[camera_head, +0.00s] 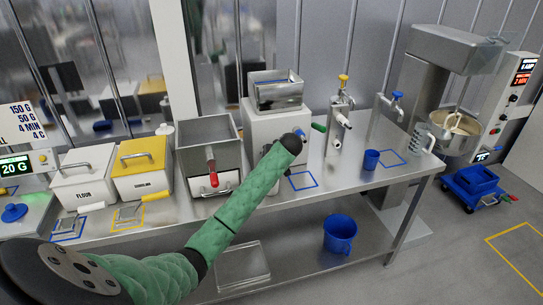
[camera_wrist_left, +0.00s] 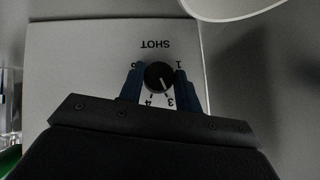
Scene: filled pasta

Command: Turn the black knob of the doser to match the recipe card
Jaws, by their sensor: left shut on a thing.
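The black knob (camera_wrist_left: 159,76) sits on the light front panel (camera_wrist_left: 80,60) of the doser in the left wrist view. The panel reads SHOT upside down, with numbers such as 1, 3 and 4 around the knob. The knob's white mark points down and slightly right, roughly toward 3. My left gripper (camera_wrist_left: 160,82) is shut on the knob, one blue finger at each side. In the head view the doser (camera_head: 262,125) is a white box under a metal hopper; my green arm hides its knob. The recipe card (camera_head: 20,118) is cut off at the left edge. My right gripper is not in view.
A metal bin with a red handle (camera_head: 211,155) stands left of the doser, beside white and yellow lidded bins (camera_head: 140,165). A green handle (camera_head: 319,127) sticks out right of the doser. A blue cup (camera_head: 371,160) and taps stand farther right. A mixer (camera_head: 455,130) is beyond.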

